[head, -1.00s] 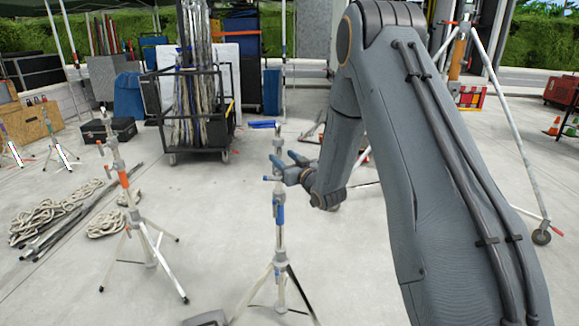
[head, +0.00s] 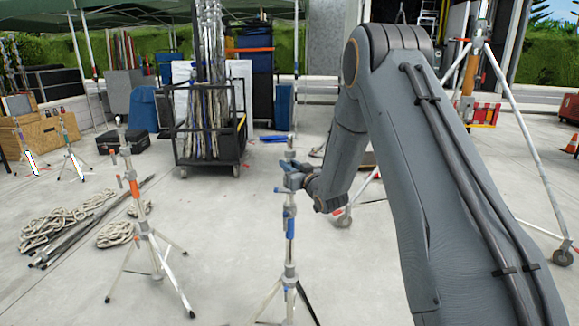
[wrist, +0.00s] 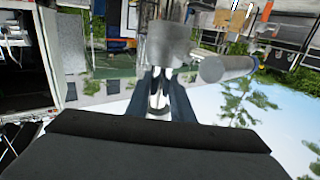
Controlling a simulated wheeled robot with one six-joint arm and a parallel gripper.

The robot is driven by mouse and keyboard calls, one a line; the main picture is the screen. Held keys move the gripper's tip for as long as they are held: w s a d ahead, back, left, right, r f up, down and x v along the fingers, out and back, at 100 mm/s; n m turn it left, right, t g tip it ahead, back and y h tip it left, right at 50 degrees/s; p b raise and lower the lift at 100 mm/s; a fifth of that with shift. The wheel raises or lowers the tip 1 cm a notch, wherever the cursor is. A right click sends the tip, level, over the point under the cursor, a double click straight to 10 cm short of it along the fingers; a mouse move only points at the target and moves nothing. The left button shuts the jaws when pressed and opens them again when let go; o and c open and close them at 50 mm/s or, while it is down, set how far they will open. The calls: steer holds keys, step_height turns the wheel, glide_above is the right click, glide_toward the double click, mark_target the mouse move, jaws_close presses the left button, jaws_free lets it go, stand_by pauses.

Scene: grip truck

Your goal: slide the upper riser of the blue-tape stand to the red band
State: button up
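The blue-tape stand (head: 290,225) stands upright on its tripod in the middle of the head view, with blue tape around its column. Its slim upper riser (head: 290,146) rises above the collar. In the wrist view, which is upside down, the silver upper riser (wrist: 158,95) lies between the two blue fingers of my gripper (wrist: 164,78). The fingers look closed against it, beside the grey collar (wrist: 168,43) and its knob (wrist: 225,68). In the head view my gripper (head: 296,176) is at the riser above the tape. I cannot make out a red band on the riser.
An orange-taped stand (head: 135,188) stands to the left, with coiled rope (head: 65,225) on the floor beyond. A cart of poles (head: 210,155) is behind the stand. A large stand (head: 525,140) is at right. The floor near the blue-tape stand is clear.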

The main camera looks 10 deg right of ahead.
jaws_close()
step_height(320, 180, up, 24)
steer(key=p, duration=1.1)
steer(key=shift+r, duration=0.2)
stand_by(2.1)
steer(key=o, duration=0.8)
jaws_free()
steer(key=shift+f, duration=0.15)
steer(key=shift+o, duration=0.2)
